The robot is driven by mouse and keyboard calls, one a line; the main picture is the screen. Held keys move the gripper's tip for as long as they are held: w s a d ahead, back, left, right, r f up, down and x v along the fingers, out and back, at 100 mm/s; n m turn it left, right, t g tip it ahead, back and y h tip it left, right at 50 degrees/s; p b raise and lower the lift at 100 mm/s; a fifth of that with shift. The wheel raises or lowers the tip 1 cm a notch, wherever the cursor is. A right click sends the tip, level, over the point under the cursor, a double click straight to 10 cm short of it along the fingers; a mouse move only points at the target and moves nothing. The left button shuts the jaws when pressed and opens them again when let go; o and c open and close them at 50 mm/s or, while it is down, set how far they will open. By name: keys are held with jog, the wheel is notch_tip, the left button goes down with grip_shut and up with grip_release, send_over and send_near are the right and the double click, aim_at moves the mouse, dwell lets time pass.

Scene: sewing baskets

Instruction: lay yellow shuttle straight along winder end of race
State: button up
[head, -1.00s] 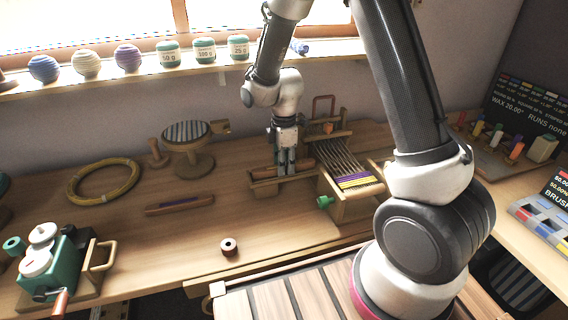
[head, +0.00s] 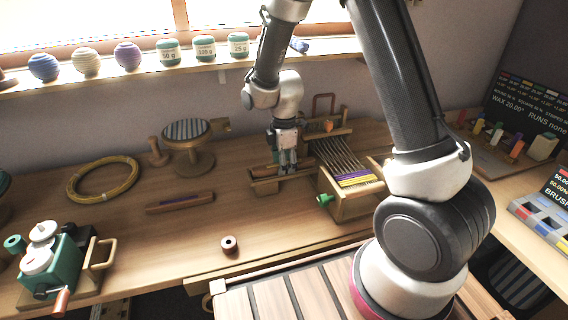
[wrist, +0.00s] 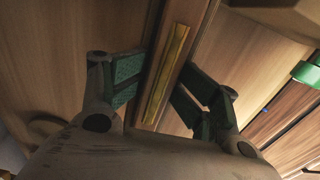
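The yellow shuttle (wrist: 166,75) shows in the wrist view as a narrow wooden piece with a yellow strip, lying lengthwise along the darker wooden channel of the race (wrist: 152,60). In the head view the race (head: 266,188) is a low wooden trough left of the loom. My gripper (head: 287,167) points down into it. In the wrist view its two green-padded fingers stand apart, one on each side of the shuttle, with a gap showing on both sides. In the head view the fingers and the trough's front rail hide the shuttle. The winder (head: 54,262) stands at the front left.
The loom (head: 349,205) with purple and yellow threads and a green knob (head: 325,200) stands close to the right. A purple shuttle (head: 180,202) lies on the table to the left. A yellow hoop (head: 104,180) lies farther left.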

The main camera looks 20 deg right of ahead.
jog(key=shift+s, duration=0.1)
notch_tip(320, 180, up, 13)
jog(key=s+d+r+m+t, duration=0.1)
jog(key=s+d+r+m, duration=0.45)
jog(key=r, duration=0.25)
jog(key=s+d+r+m+t, duration=0.1)
jog(key=s+d+r+m, duration=0.2)
jog(key=s+m, duration=0.3)
jog(key=s+d+r+m+t, duration=0.2)
jog(key=s+d+m, duration=0.4)
jog(key=s, duration=0.6)
jog(key=shift+s+d+r, duration=0.2)
jog(key=shift+r, duration=0.5)
